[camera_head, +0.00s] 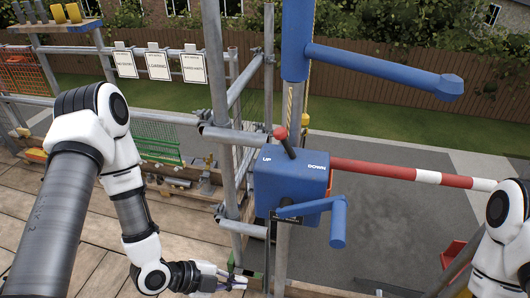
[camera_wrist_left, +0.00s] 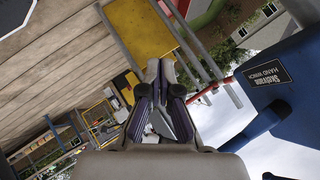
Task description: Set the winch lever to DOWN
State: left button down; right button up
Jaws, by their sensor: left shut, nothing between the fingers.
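The blue winch box (camera_head: 292,185) is clamped to a scaffold post, with "UP" printed on its left and "DOWN" on its right. Its black winch lever with a red knob (camera_head: 281,133) rises from the top and leans left, towards UP. My left gripper (camera_head: 240,283) is low and to the left of the box, clear of the lever. In the left wrist view its fingers (camera_wrist_left: 162,68) are shut and empty, and the blue winch (camera_wrist_left: 295,105) with its hand winch label fills the right side. The lever cannot be made out there. My right gripper is out of view.
A blue crank handle (camera_head: 338,220) sticks out at the box's front right. A blue arm (camera_head: 385,68) reaches right above it. A red-and-white barrier (camera_head: 400,173) runs right behind the box. Scaffold tubes (camera_head: 217,80) stand close on the left.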

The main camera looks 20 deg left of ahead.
pick_arm(q)
jog(key=w+a+r+m+t+h, duration=0.1)
jog(key=w+a+r+t, duration=0.1)
jog(key=r, duration=0.6)
jog(key=w+a+r+m+t+h, duration=0.1)
jog(key=w+a+r+t+h, duration=0.1)
jog(key=r, duration=0.6)
jog(key=w+a+r+m+t+h, duration=0.1)
jog(key=w+a+r+t, duration=0.2)
jog(key=r+t, duration=0.3)
notch_tip(320, 180, up, 3)
jog(key=shift+w+a+f+h+b, duration=0.1)
jog(key=shift+w+a+h+b, duration=0.3)
jog(key=shift+w+b, duration=0.1)
jog(key=p, duration=0.3)
send_near(275, 136)
jog(key=x, duration=0.6)
jog(key=shift+w+d, duration=0.15)
jog(key=shift+w, duration=0.15)
jog(key=shift+w+d, duration=0.2)
jog(key=shift+w, duration=0.1)
